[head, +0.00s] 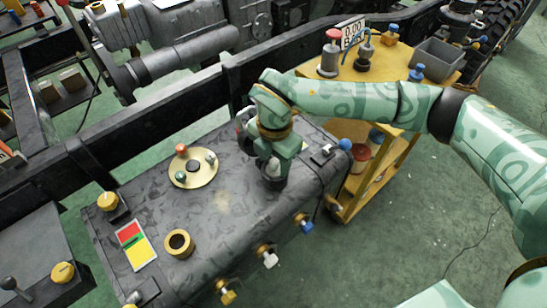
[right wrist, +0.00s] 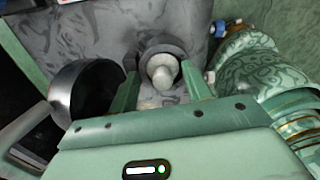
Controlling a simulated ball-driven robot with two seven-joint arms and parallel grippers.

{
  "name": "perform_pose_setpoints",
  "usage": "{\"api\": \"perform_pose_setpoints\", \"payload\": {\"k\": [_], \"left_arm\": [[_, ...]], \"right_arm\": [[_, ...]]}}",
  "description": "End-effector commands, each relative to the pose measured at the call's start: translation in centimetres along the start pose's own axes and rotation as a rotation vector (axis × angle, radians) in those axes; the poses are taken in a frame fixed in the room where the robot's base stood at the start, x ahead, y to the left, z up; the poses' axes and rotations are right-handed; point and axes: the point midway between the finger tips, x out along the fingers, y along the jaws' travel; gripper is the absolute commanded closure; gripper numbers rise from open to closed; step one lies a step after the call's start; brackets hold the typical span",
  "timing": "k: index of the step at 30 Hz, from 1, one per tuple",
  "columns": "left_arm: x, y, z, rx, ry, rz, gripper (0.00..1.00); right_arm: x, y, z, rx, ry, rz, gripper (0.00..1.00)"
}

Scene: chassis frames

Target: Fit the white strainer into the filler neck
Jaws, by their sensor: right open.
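My right gripper (head: 272,178) points down over the right part of the dark grey tank top. In the right wrist view its two green fingers (right wrist: 160,68) stand apart. Between them is a pale rounded piece (right wrist: 162,70), which looks like the white strainer, set within a dark ring (right wrist: 174,50). I cannot tell whether either finger touches it. In the head view the gripper mostly hides this piece. A yellow collar with a dark round opening (head: 179,243), possibly the filler neck, sits near the tank's front edge, left of the gripper. My left gripper is out of view.
A brass plate with several small knobs (head: 193,168) lies left of the gripper. A red, green and yellow card (head: 136,244) is at the left. Coloured valves (head: 270,259) line the front edge. A yellow cart (head: 372,70) stands behind right. A dark, shiny-rimmed round thing (right wrist: 87,90) is beside the fingers.

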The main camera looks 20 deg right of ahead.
Motion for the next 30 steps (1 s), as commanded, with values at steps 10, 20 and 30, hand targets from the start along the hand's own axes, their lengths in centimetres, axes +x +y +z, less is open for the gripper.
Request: {"api": "perform_pose_setpoints", "payload": {"k": [10,20,30], "left_arm": [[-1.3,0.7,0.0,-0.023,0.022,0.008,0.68],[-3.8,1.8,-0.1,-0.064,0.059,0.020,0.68],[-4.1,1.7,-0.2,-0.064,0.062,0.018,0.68]], "right_arm": [[-4.4,-0.7,-0.2,0.000,0.002,-0.021,0.39],[-11.5,-0.3,-0.2,-0.001,0.001,-0.016,0.39],[-12.6,-0.3,-0.1,-0.001,0.004,-0.019,0.39]]}}
